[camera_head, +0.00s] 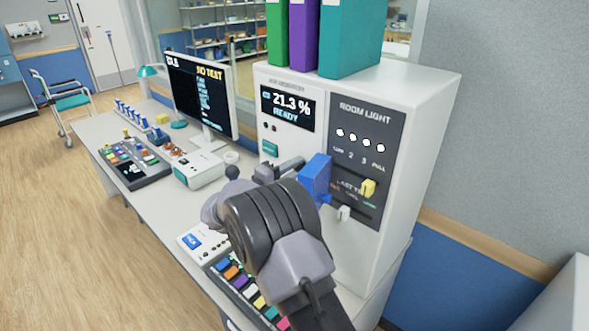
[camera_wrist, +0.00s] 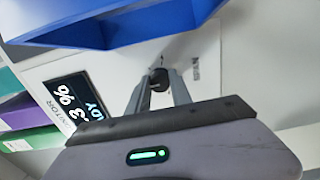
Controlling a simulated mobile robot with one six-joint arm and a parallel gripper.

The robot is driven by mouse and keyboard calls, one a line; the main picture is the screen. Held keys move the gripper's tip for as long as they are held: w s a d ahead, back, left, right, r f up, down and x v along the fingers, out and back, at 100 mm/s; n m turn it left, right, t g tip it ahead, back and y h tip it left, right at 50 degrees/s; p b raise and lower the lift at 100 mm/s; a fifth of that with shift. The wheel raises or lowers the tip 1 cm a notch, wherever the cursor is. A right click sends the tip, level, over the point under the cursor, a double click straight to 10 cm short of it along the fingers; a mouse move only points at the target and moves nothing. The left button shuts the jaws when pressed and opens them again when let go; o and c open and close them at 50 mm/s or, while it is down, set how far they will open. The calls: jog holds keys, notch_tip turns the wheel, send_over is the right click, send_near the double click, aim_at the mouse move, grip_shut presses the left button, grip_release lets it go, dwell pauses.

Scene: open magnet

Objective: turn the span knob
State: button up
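The span knob (camera_wrist: 158,80) is a small dark round knob on the pale front of the oxygen monitor. In the wrist view it sits between my two grey fingertips, which flank it closely with no clear gap. In the head view my gripper (camera_head: 279,168) reaches the panel below the lit "21.3 % READY" display (camera_head: 287,108), and my arm hides the knob. The display also shows upside down in the wrist view (camera_wrist: 78,98). The label beside the knob (camera_wrist: 196,68) is too small to read fully.
A blue box-like part (camera_head: 315,178) is close beside my gripper and fills the top of the wrist view. Coloured buttons (camera_head: 240,281) lie below my arm. Binders (camera_head: 347,38) stand on top.

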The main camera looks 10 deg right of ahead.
grip_shut()
jog(key=shift+n, duration=0.3)
jog(key=shift+n+p, duration=0.6)
jog(key=shift+n, duration=2.1)
jog(key=o, duration=0.9)
grip_release()
